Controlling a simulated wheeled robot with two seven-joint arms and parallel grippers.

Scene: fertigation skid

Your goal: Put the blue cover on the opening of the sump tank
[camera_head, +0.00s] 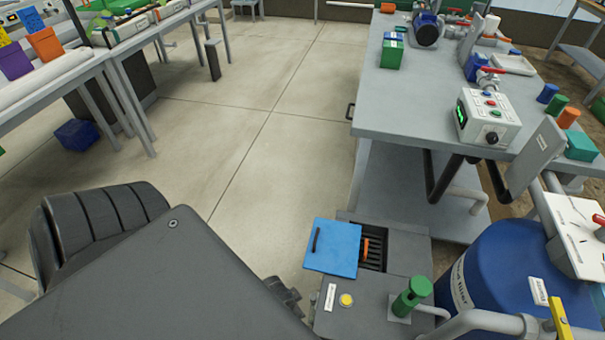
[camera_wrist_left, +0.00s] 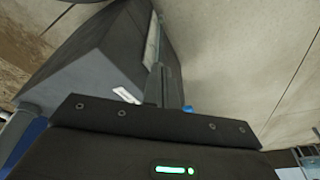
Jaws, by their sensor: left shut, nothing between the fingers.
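The blue cover (camera_head: 333,248), a flat square plate with a dark handle near its left edge, lies slightly askew at the left of the sump tank's opening (camera_head: 373,249). It covers only part of it; dark slats and an orange item show to its right. The grey sump tank (camera_head: 408,254) stands low on the floor. My left gripper (camera_wrist_left: 163,82) shows in the left wrist view, shut and empty, beside a grey box-like body with a white label. A small blue bit beside the fingers cannot be identified. In the head view my arm hides the fingertips. My right gripper is not in view.
A green capped fitting (camera_head: 411,296) and a yellow button (camera_head: 346,300) are on the tank's near top. A blue drum (camera_head: 492,275) and pipes stand to the right. A grey bench (camera_head: 430,100) with a control box (camera_head: 487,118) is behind.

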